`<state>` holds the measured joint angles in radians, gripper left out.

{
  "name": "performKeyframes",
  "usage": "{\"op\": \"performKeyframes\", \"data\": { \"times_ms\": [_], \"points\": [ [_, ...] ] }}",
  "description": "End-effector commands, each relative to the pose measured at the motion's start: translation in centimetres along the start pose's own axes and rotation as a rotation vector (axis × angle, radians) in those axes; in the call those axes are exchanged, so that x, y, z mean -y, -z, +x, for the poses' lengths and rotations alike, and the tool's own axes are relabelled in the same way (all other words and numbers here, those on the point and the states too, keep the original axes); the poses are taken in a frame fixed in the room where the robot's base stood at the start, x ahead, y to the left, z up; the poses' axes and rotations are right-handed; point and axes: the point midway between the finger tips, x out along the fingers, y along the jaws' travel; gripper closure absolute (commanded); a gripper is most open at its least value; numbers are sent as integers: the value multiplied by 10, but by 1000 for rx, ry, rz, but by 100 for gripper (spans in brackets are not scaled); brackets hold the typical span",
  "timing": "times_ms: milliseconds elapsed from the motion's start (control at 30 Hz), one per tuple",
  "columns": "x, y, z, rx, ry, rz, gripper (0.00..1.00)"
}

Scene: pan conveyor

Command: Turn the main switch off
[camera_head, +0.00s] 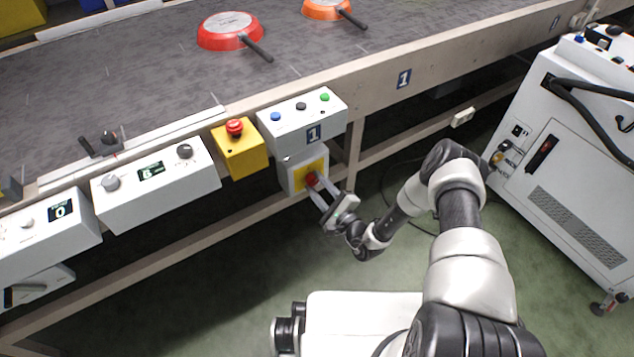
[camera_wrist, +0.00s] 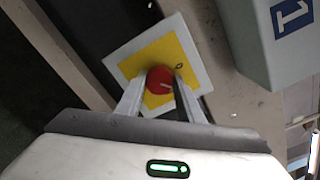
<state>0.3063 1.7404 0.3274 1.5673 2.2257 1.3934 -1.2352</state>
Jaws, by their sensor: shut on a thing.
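The main switch is a red rotary knob (camera_head: 311,179) on a yellow plate on a small light-grey box (camera_head: 292,176) below the conveyor edge. In the wrist view the red knob (camera_wrist: 159,80) sits in the middle of the yellow plate (camera_wrist: 172,53), with a small pale mark on its face. My gripper (camera_head: 318,190) reaches the knob from the front right. Its two fingers (camera_wrist: 158,95) are shut on the knob, one on each side. The fingers hide part of the plate and the knob's lower sides.
A control box (camera_head: 290,122) with blue, black and green buttons hangs just above the switch. A yellow emergency-stop box (camera_head: 238,158) is to its left, then a white panel (camera_head: 150,188). A white cabinet (camera_head: 560,150) stands at right. Red (camera_head: 222,40) and orange (camera_head: 322,11) pans lie on the conveyor.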

Motion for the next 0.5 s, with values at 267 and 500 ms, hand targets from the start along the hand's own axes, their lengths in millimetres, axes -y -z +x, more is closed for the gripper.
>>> {"op": "performKeyframes", "data": {
  "times_ms": [267,500],
  "points": [
    [1,-1,-1,-9,-3,-263,89],
    [0,-1,-1,-14,-4,-480,89]
  ]
}}
